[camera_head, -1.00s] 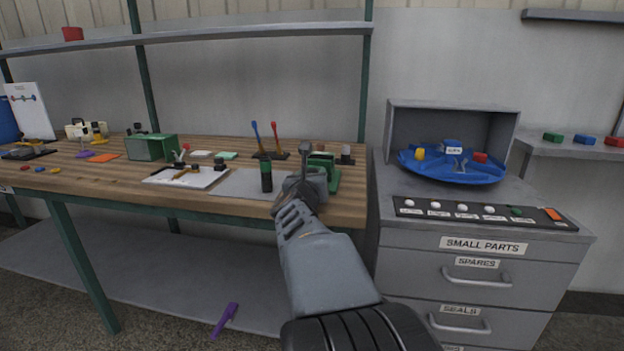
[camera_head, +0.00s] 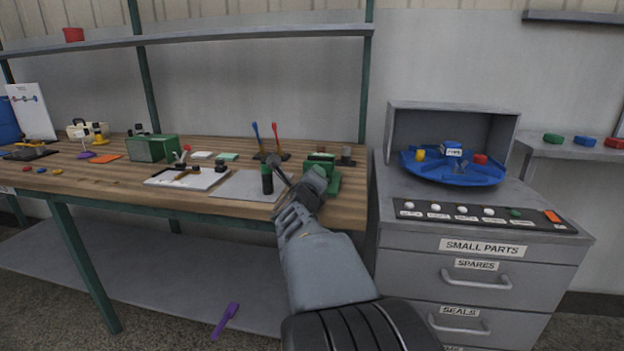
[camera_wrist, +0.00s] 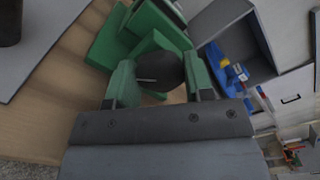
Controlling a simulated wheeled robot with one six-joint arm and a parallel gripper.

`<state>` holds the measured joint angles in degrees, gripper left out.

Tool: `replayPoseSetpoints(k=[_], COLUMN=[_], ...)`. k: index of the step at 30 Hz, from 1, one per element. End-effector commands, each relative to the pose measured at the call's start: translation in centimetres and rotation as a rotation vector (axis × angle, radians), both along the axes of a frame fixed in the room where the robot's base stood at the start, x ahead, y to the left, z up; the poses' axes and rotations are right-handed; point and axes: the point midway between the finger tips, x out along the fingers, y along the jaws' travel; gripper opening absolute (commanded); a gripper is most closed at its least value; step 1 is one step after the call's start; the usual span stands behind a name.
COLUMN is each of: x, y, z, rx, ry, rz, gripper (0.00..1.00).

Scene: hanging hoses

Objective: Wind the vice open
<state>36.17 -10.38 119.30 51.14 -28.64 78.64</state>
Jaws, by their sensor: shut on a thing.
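The green vice (camera_head: 322,172) stands at the right front edge of the workbench, partly hidden behind my gripper (camera_head: 309,187). A dark rod (camera_head: 278,168), seemingly the vice's handle bar, slants up and left from my gripper. In the wrist view, the vice's green body (camera_wrist: 118,35) is at the upper left. My gripper (camera_wrist: 160,78) is shut there on a dark rounded part (camera_wrist: 160,68), seemingly of the vice's handle. The jaw gap of the vice is hidden.
A dark cylinder with a green band (camera_head: 267,178) stands close left on a grey mat (camera_head: 236,186). Two upright tools, blue and red (camera_head: 277,140), stand behind. The drawer cabinet (camera_head: 470,260) with a blue turntable (camera_head: 452,170) is to the right.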

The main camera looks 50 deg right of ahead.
Motion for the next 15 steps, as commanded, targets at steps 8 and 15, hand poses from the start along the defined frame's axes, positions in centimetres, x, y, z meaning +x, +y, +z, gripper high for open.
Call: replayPoseSetpoints(k=[8,15], x=[-0.03,-0.03], y=[-0.03,-0.03], z=[-0.02,-0.03], rx=[-0.031,-0.036], ry=[0.050,0.058], rz=[-0.001,-0.001], gripper=[0.24,0.24])
